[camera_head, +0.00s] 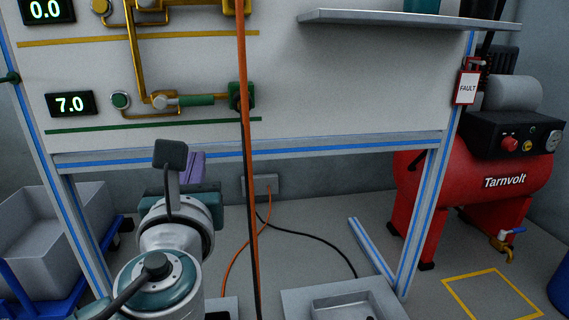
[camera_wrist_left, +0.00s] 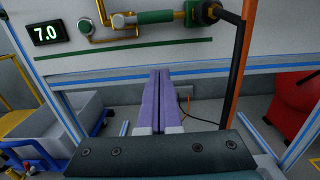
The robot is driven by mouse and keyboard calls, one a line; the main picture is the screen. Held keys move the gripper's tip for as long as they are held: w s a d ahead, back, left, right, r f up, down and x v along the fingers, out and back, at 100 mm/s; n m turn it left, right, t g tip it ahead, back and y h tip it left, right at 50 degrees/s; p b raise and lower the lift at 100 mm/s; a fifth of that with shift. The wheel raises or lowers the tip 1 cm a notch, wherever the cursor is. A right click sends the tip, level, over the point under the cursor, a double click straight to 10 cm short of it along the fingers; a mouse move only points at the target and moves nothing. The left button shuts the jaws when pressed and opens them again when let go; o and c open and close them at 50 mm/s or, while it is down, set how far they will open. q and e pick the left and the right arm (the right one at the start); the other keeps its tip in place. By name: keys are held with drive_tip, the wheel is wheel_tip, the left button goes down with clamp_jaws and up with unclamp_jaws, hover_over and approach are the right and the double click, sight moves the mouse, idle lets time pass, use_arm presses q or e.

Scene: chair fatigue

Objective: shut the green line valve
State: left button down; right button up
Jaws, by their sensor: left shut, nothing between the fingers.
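The green line valve has a green lever handle (camera_head: 196,100) lying level to the right of its grey hub (camera_head: 160,101), above the green stripe on the panel. The handle also shows in the left wrist view (camera_wrist_left: 155,17), at the top. My right gripper is not in view.
A display reading 7.0 (camera_head: 70,104) and a green round fitting (camera_head: 120,100) sit left of the valve. A green coupling (camera_head: 236,96) and a hanging orange hose (camera_head: 246,170) stand to its right.

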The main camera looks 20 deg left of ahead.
use_arm(q)
drive_tip(key=shift+w+a+r, duration=0.6)
drive_tip(key=shift+w+r, duration=0.1)
drive_tip(key=shift+w, duration=0.25)
drive_tip(key=shift+w+a+r, duration=0.55)
drive_tip(key=shift+w+r, duration=0.15)
drive_tip(key=shift+w, duration=0.25)
drive_tip(key=shift+w+a+r, duration=0.6)
drive_tip(key=shift+w+r, duration=0.1)
drive_tip(key=shift+w, duration=0.25)
drive_tip(key=shift+w+d+r+n, duration=0.1)
drive_tip(key=shift+d+r+n, duration=0.1)
drive_tip(key=shift+r+n, duration=0.6)
drive_tip(key=n, duration=0.1)
drive_tip(key=r+n+p, duration=0.1)
drive_tip(key=n, duration=0.1)
wheel_tip(320, 180, up, 6)
drive_tip(key=n+g+p, duration=0.1)
drive_tip(key=n+p, duration=0.3)
drive_tip(key=n, duration=0.8)
hover_over(200, 101)
drive_tip(key=s+a, duration=0.2)
drive_tip(key=s, duration=0.1)
drive_tip(key=shift+s+a+n, duration=0.2)
drive_tip(key=shift+s+n, duration=0.2)
drive_tip(key=shift+n, duration=0.8)
